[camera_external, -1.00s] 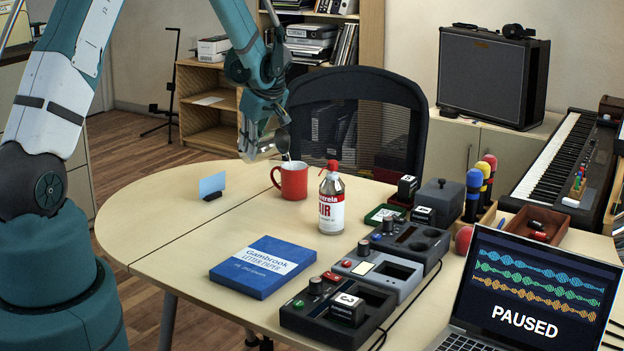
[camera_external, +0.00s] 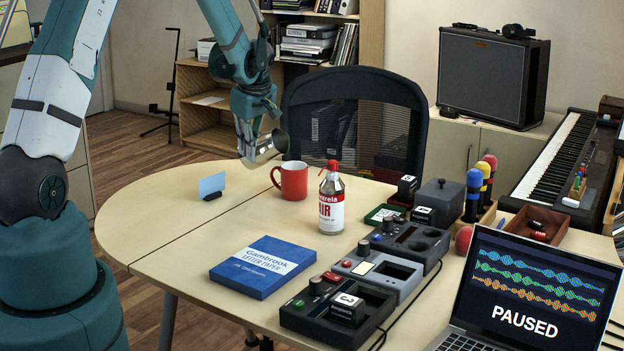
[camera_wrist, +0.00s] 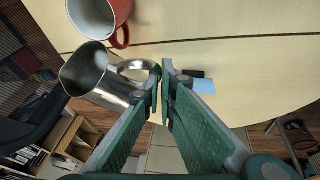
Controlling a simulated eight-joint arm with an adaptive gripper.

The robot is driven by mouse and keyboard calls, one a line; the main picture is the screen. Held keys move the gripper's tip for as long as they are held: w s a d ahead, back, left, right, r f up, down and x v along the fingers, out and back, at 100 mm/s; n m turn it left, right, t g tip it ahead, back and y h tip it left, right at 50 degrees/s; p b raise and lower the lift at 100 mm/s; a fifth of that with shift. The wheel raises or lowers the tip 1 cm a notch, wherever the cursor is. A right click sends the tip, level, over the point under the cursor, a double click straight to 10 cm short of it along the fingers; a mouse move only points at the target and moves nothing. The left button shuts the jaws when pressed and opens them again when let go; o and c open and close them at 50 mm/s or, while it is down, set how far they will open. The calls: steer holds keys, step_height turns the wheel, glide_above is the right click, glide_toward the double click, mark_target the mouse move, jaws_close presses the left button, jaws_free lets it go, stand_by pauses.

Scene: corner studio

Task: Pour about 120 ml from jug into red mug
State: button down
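The red mug (camera_external: 291,181) stands upright on the table. In the wrist view the mug (camera_wrist: 100,22) is at the top, its white inside partly showing. The metal jug (camera_external: 268,144) is held above the table, just left of and above the mug, and tilted towards it. In the wrist view the jug (camera_wrist: 106,88) shows its open mouth and its handle between my fingers. My gripper (camera_wrist: 162,75) is shut on the jug's handle; it also shows in the external view (camera_external: 250,148). No stream leaves the jug. The liquid levels cannot be seen.
A spray can (camera_external: 331,205) stands just right of the mug. A blue card in a stand (camera_external: 212,186) is at the left. A blue box (camera_external: 262,266) and several dark devices (camera_external: 337,308) lie nearer the front.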

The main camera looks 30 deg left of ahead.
steer(key=shift+a+r+h, duration=0.15)
steer(key=shift+r+h, duration=0.05)
steer(key=shift+h, duration=0.6)
steer(key=shift+a+r+h, duration=0.1)
steer(key=shift+a+h, duration=0.05)
steer(key=shift+h, duration=0.35)
stand_by(0.8)
steer(key=a+h+b, duration=0.1)
steer(key=h+b, duration=0.1)
steer(key=h, duration=0.1)
steer(key=a+h+b, duration=0.2)
steer(key=h+b, duration=0.1)
steer(key=a+t+h+b, duration=0.1)
steer(key=a+h+b, duration=0.1)
steer(key=h, duration=0.1)
steer(key=shift+s+n+b, duration=0.3)
stand_by(0.7)
steer(key=shift+r, duration=0.15)
steer(key=shift+s, duration=0.1)
stand_by(0.4)
